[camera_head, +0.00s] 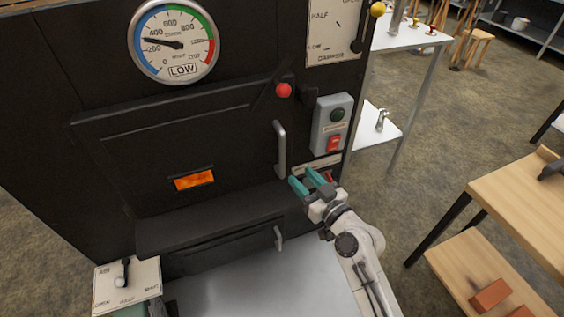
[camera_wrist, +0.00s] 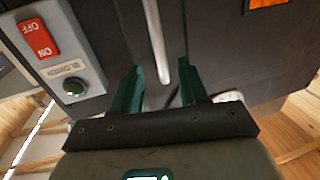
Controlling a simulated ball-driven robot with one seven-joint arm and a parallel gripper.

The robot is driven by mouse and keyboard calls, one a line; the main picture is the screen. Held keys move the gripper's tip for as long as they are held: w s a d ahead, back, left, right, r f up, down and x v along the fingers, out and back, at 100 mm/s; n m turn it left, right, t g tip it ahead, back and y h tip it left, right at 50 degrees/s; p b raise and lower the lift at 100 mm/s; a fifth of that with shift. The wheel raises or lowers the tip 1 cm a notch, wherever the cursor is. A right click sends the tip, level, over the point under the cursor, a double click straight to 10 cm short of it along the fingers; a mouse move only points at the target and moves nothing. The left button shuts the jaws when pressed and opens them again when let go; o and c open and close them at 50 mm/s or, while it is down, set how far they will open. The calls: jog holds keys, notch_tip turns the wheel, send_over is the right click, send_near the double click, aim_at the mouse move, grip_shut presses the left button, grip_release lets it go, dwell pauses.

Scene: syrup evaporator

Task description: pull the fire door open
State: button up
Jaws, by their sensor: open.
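The fire door (camera_head: 230,135) is a dark panel with a glowing orange window (camera_head: 193,180); it appears shut. Its upright grey bar handle (camera_head: 280,148) is at the door's right side. My gripper (camera_head: 303,178) is open, with teal fingers near the handle's lower end, slightly to its right in the head view. In the wrist view, the handle (camera_wrist: 156,42) lines up with the gap between the fingers (camera_wrist: 160,66). I cannot tell whether the fingers touch it or whether it lies between them.
A grey blower switch box (camera_head: 331,124) is right of the handle, and a red knob (camera_head: 284,90) is above it. A smaller handle (camera_head: 278,238) is on the lower door. A wooden table (camera_head: 510,200) stands at the right, with open floor (camera_head: 440,120) behind it.

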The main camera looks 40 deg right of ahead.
aim_at(284, 157)
jog(key=w, duration=0.3)
jog(key=w+p, duration=0.1)
jog(key=w, duration=0.3)
jog(key=w+d+p, duration=0.1)
jog(key=w, duration=0.2)
jog(key=shift+w, duration=0.4)
jog(key=shift+c, duration=0.2)
grip_shut()
